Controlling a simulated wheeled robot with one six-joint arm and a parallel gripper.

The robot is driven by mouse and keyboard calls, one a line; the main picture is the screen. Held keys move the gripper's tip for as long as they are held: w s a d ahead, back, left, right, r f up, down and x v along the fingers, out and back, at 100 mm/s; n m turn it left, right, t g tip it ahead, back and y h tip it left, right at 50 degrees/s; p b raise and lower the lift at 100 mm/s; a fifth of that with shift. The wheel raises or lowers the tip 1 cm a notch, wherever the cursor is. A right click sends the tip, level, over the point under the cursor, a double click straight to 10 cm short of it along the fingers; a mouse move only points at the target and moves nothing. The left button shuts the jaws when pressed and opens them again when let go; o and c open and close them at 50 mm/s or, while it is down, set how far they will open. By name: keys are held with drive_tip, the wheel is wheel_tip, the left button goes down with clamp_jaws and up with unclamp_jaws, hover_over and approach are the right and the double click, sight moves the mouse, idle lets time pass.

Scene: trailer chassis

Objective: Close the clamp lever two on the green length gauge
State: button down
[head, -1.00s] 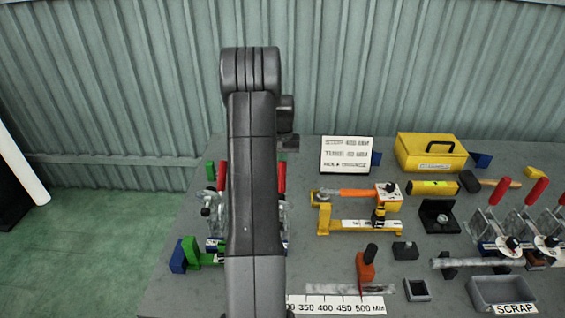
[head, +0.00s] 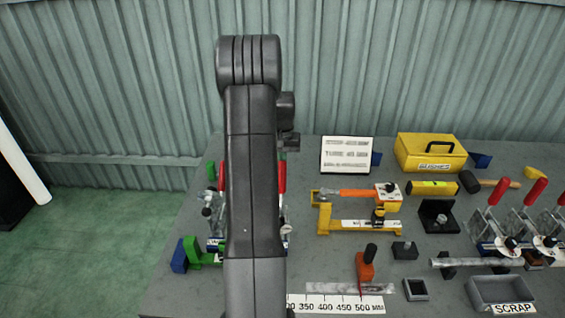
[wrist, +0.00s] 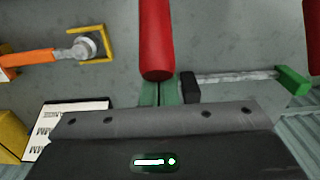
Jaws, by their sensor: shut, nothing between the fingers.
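The green length gauge (head: 206,260) stands at the left of the bench, and my arm hides its middle. Two upright clamps with red levers sit on it. The right red lever (head: 281,177) stands up just right of my arm; the left one is mostly hidden. In the wrist view a red lever (wrist: 156,40) points at my gripper (wrist: 165,118) from the top centre, close in front of it. The other red lever (wrist: 312,32) is cut off at the right edge. My gripper is shut and empty; I cannot tell whether it touches the lever.
A yellow fixture with an orange-handled clamp (head: 355,194) stands right of the gauge. Behind it are a sign (head: 347,155) and a yellow box (head: 430,153). Further right are more red-lever clamps (head: 497,191) and a scrap tray (head: 500,292). A corrugated wall closes the back.

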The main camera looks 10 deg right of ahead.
drive_tip(key=shift+s+a+r, duration=0.15)
drive_tip(key=shift+s+r, duration=0.3)
drive_tip(key=shift+s, duration=0.2)
drive_tip(key=shift+s+a+r, duration=0.1)
drive_tip(key=shift+s+r, duration=0.3)
drive_tip(key=shift+s, duration=0.45)
drive_tip(key=shift+s+a+r, duration=0.15)
drive_tip(key=shift+s+r, duration=0.15)
drive_tip(key=shift+s, duration=0.25)
drive_tip(key=shift+s+a+r, duration=0.15)
drive_tip(key=shift+s+r, duration=0.1)
drive_tip(key=shift+s, duration=0.3)
drive_tip(key=shift+s+a+r, duration=0.1)
drive_tip(key=shift+s+r, duration=0.05)
drive_tip(key=shift+s, duration=0.3)
